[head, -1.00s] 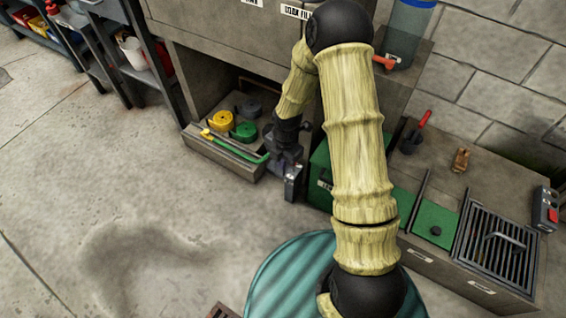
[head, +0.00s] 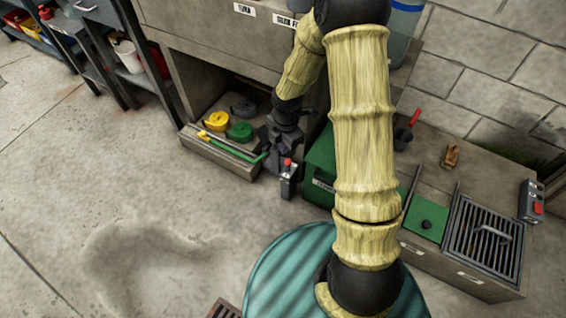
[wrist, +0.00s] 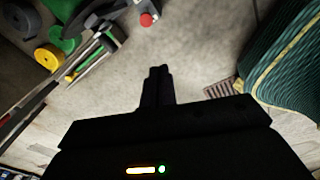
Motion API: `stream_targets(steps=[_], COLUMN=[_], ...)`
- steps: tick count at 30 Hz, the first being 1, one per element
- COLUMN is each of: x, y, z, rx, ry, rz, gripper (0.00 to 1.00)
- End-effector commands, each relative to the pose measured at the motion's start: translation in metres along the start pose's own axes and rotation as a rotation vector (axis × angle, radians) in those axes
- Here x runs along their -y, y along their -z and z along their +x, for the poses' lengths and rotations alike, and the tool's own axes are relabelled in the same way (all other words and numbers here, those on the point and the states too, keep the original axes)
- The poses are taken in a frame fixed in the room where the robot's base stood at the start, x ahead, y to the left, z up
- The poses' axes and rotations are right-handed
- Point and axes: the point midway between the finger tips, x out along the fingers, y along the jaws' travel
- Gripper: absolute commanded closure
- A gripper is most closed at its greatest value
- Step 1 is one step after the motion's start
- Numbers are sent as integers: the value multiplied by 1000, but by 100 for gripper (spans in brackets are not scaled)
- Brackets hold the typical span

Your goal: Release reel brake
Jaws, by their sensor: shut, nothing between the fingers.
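No part is clearly marked as the reel brake, so I cannot tell which one it is. A small grey box (head: 288,183) with a red knob (head: 288,162) stands at the right end of the coil tray; the knob also shows at the top of the wrist view (wrist: 146,19). A green bar (head: 245,151) with a yellow end runs along the tray front. My gripper (wrist: 158,72) is shut and empty, its fingertips apart from the red knob in the wrist picture. In the head view my dark gripper body is just above and behind the knob, and its fingertips are hard to make out.
The tray (head: 222,157) holds yellow (head: 217,121), green (head: 240,131) and black coils under a cabinet. A green box (head: 321,165) stands to the right, partly behind my arm. A teal ribbed drum (head: 275,275) is in front. The concrete floor at left is open.

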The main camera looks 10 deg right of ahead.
Motion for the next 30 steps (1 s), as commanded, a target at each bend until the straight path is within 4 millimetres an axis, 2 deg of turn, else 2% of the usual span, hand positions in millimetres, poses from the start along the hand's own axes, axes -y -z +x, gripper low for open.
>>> stream_targets(steps=[1,6,12,18,21,24,30], x=[4,27,61,97,114,126,133], y=[-1,-2,2,13,19,24,28], z=[-23,-86,-153,-211,-232,-245,-249], rx=[15,51,59,15,-23,-58,-82], ry=[-9,-45,-112,-188,-219,-236,-243], rz=[87,501,1019,1538,1773,1940,2052], gripper=[100,100,100,100,100,100,100])
